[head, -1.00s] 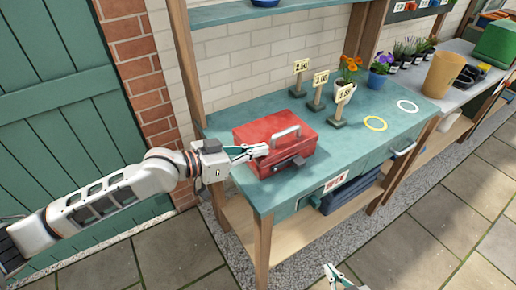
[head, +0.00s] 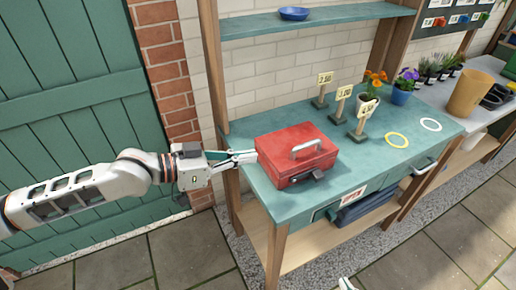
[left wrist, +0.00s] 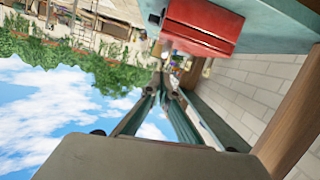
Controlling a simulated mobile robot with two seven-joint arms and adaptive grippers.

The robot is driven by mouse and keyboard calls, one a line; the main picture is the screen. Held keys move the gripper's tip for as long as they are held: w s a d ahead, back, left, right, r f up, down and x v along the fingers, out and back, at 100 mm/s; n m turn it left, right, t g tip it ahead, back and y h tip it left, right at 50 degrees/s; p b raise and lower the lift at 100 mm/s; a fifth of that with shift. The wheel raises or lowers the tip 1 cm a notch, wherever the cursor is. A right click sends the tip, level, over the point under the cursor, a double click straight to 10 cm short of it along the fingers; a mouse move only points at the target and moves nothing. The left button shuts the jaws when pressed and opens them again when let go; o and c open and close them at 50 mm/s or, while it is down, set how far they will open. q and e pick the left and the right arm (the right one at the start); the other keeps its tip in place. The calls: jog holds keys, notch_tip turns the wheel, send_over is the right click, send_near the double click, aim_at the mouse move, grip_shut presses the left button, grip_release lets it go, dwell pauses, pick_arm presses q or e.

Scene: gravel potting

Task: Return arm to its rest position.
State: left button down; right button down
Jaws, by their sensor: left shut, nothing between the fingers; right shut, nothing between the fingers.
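My left gripper (head: 248,157) reaches in from the left in the head view, its tip at the left side of the red metal box (head: 290,153). It is shut and empty; whether it touches the box is unclear. In the left wrist view its fingers (left wrist: 161,82) are together, and the red box (left wrist: 203,26) shows beyond them near the top. The red box is closed, with a grey handle on its lid, and sits on the teal workbench (head: 370,170). Only the tip of my right gripper (head: 346,284) shows at the bottom edge of the head view, shut.
Price signs (head: 357,119), an orange-flowered pot (head: 371,88) and a blue pot (head: 402,92) stand at the bench's back. A wooden post (head: 211,70) stands behind my left gripper. Paving lies in front.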

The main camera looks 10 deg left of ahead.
pick_arm(q)
notch_tip(320, 180, down, 14)
jog(key=s+r+n+t+y, duration=0.1)
jog(key=s+n+t+y, duration=0.1)
jog(key=n+t+y, duration=0.15)
jog(key=s+a+f+y, duration=0.2)
jog(key=s+a+f, duration=0.2)
jog(key=s+f, duration=0.1)
jog(key=s+a+f+n+y, duration=0.1)
jog(key=s+a+f+y, duration=0.1)
jog(key=s+f, duration=0.3)
jog(key=s+a+f+n+y, duration=0.1)
jog(key=s+a+f+y, duration=0.2)
jog(key=f, duration=0.7)
jog(key=s+a+g, duration=0.1)
jog(key=a, duration=0.1)
jog(key=shift+s+a, duration=0.35)
jog(key=shift+s, duration=0.05)
